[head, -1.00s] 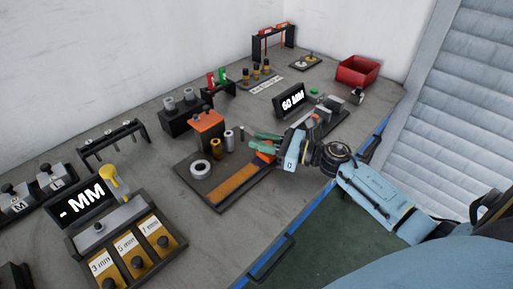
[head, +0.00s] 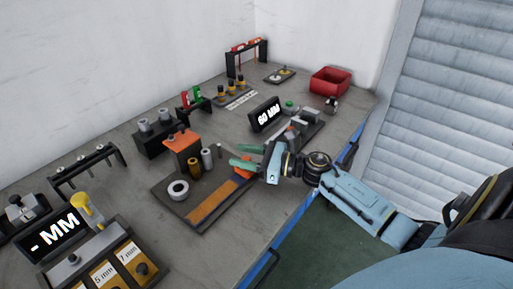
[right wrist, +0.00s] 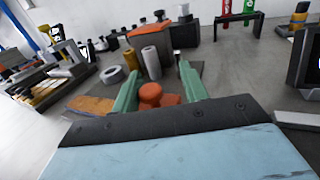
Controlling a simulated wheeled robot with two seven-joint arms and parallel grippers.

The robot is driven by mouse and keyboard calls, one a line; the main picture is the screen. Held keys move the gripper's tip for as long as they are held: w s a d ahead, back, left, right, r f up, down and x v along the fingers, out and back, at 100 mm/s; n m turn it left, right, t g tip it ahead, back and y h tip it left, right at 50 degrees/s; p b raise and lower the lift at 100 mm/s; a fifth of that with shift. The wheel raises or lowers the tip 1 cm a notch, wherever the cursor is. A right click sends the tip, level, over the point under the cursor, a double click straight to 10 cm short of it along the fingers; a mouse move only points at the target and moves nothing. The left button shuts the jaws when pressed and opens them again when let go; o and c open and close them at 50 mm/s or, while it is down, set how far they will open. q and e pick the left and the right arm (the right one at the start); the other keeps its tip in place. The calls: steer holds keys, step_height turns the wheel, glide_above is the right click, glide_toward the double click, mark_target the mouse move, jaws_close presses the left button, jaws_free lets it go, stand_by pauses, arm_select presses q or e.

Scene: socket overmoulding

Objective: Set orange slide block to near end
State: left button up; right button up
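The orange slide block (head: 243,165) sits at the far right end of a tan-orange track (head: 212,204) on a dark base plate. My right gripper (head: 246,156) is at the block, its two green fingers apart. In the right wrist view, the block's rounded orange top (right wrist: 151,95) shows between the green fingers (right wrist: 158,90), with a visible gap at least on the right side. The lower part of the block is hidden. My left gripper is not in view.
On the same plate stand a white ring (head: 178,190), a tan cylinder (head: 194,167) and a grey cylinder (head: 207,159), beside an orange-topped box (head: 183,143). A red bin (head: 330,81) is at the far right.

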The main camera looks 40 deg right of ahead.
steer(key=v, duration=1.4)
steer(key=shift+w+d+f+b, duration=0.15)
steer(key=shift+d+f+b, duration=0.15)
steer(key=shift+f, duration=0.1)
